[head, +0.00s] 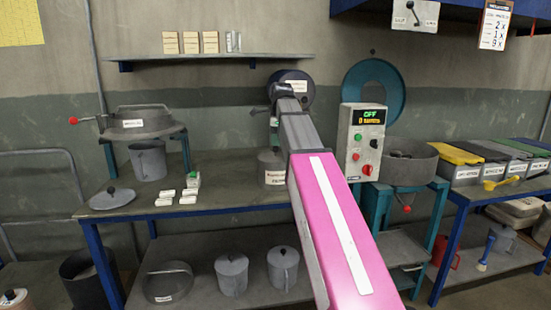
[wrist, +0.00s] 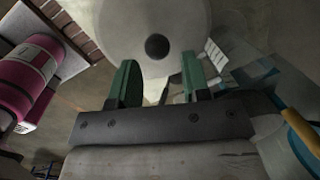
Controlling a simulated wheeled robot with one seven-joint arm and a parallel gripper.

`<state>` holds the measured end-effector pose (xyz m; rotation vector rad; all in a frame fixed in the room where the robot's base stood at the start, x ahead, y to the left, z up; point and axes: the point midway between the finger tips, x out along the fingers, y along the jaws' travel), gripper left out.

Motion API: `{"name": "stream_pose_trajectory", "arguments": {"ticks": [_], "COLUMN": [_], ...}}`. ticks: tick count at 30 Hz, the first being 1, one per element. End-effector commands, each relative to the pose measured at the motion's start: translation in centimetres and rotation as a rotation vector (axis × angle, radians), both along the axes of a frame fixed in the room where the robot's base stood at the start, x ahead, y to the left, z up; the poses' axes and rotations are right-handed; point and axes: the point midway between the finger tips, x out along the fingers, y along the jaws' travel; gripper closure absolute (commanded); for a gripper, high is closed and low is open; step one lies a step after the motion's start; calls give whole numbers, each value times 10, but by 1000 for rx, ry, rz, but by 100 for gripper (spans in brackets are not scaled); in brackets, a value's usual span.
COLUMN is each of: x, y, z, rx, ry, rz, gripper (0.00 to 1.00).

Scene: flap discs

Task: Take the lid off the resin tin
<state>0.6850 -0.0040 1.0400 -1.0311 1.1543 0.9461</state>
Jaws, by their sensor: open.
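The resin tin (head: 274,178) is a grey can with a pale label. It stands on the workbench just left of my pink arm. A pale round lid (wrist: 150,20) with a dark round knob (wrist: 157,47) fills the top of the wrist view; it looks like the tin's lid. My gripper (head: 274,136) is above the tin, pointing down. In the wrist view its two green fingers (wrist: 158,72) are apart and empty, one on each side below the knob in the picture. I cannot tell how far the fingertips are from the knob.
A control box (head: 362,142) and a round drum (head: 408,163) stand right of my arm. On the bench (head: 235,200) to the left are white blocks (head: 165,201), a loose grey lid (head: 112,199) and a grey jug (head: 148,161). A wall shelf (head: 215,57) runs above.

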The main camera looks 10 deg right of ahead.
Motion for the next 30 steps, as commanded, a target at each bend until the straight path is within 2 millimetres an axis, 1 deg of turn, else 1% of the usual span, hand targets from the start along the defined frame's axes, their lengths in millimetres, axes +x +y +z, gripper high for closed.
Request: {"name": "stream_pose_trajectory", "arguments": {"ticks": [4,9,12,19,20,21,23,24,30], "x": [0,3,4,5,5,5,5,5,5], "y": [2,4,4,4,4,4,4,4,4], "z": [-15,-37,-47,-48,-48,-48,-48,-48,-48], "rx": [0,0,0,0,0,0,0,0,0], "ry": [0,1,1,0,0,0,0,0,0], "rz": [0,0,0,0,0,0,0,0,0], "gripper": [57,57,57,57,60,73,93,95,95]}}
